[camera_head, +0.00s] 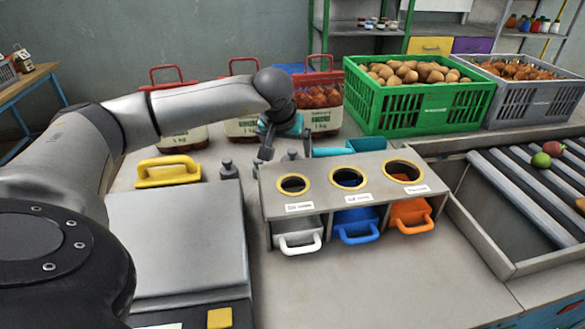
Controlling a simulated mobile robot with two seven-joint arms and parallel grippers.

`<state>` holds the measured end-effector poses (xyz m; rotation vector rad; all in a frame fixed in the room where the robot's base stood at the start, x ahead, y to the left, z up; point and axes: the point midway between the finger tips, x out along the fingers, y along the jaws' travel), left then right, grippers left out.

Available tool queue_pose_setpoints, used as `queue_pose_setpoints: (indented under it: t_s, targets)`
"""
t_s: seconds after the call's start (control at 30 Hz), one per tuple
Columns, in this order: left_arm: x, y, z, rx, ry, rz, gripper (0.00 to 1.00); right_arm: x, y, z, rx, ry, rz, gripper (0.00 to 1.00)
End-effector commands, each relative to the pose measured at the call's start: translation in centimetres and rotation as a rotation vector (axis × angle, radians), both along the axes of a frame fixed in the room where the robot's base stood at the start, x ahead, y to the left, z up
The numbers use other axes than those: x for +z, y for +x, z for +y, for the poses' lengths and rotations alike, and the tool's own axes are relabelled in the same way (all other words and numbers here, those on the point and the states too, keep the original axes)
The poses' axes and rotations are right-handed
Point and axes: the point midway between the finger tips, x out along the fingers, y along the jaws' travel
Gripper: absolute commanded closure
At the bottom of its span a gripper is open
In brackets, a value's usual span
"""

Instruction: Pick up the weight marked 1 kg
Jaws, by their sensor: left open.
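Small dark grey weights stand on the table between the scale and the dispenser box. One weight (229,169) is upright just right of the yellow handle. Another weight (292,155) shows partly behind the box's back left corner. No marking can be read, so I cannot tell which is 1 kg. My left gripper (266,150) points down between these two, close to the tabletop, open. Its fingers are small and dark, and I cannot tell whether a weight is between them. My right gripper is not in view.
A flat grey scale (185,240) lies at left with a yellow-handled object (168,172) behind it. Several red-handled sacks (322,103) and a green potato crate (415,105) stand behind. A roller conveyor (520,190) is at right.

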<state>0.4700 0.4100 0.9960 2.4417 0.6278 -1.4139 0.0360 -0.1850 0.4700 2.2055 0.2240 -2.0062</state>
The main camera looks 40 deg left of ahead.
Motion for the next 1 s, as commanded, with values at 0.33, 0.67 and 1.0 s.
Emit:
queue_pose_setpoints:
  t_s: [0.33,0.67,1.0]
  targets:
    - [-3.2,1.6,0.2,-0.001,-0.001,0.002,0.00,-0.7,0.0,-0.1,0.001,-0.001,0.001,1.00]
    - [-5.4,2.7,0.9,-0.001,0.001,0.002,0.00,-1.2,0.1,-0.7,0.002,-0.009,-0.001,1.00]
    - [-5.4,2.7,0.9,0.000,0.001,0.001,0.19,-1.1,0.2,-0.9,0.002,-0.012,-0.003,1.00]
